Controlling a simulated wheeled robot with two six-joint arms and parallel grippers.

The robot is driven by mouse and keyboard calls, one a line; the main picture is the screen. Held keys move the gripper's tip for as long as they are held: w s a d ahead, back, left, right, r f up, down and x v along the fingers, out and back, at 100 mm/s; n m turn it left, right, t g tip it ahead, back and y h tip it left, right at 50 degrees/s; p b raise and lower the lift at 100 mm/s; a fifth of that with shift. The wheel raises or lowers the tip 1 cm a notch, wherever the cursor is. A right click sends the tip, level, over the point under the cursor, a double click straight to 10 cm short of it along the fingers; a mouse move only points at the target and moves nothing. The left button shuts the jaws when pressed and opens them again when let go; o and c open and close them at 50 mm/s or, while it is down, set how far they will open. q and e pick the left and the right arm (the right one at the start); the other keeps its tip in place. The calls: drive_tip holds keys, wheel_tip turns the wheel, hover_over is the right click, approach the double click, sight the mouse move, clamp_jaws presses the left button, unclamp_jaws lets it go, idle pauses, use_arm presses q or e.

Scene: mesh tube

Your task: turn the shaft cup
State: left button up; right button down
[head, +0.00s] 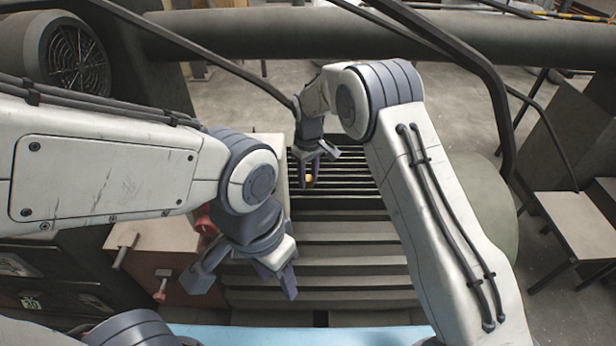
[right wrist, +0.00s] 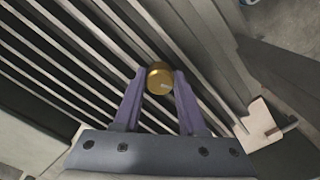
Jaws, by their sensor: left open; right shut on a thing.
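A small round gold cup (right wrist: 160,77), which I take to be the shaft cup, sits between the fingertips of my right gripper (right wrist: 159,84) in the right wrist view. A pale mark shows on its face. My right gripper is shut on it. In the head view the cup (head: 310,181) is a small yellow spot below my right gripper (head: 313,168), over the dark slats. My left gripper (head: 243,282) is open and empty, lower in the head view, over the left side of the broad slats and apart from the cup.
Slats (head: 340,254) run across the middle. A reddish box (head: 165,238) with a T-shaped handle (head: 162,284) stands at left, near a red part (head: 205,221). A thick pipe (head: 240,33) crosses the back. A small table (head: 578,224) stands at right.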

sight(309, 178)
drive_tip(key=m, duration=0.4)
drive_tip(key=shift+m, duration=0.3)
drive_tip(key=shift+c, duration=2.3)
unclamp_jaws()
wheel_tip(309, 178, up, 10)
drive_tip(key=b, duration=0.1)
drive_tip(key=shift+r, duration=0.25)
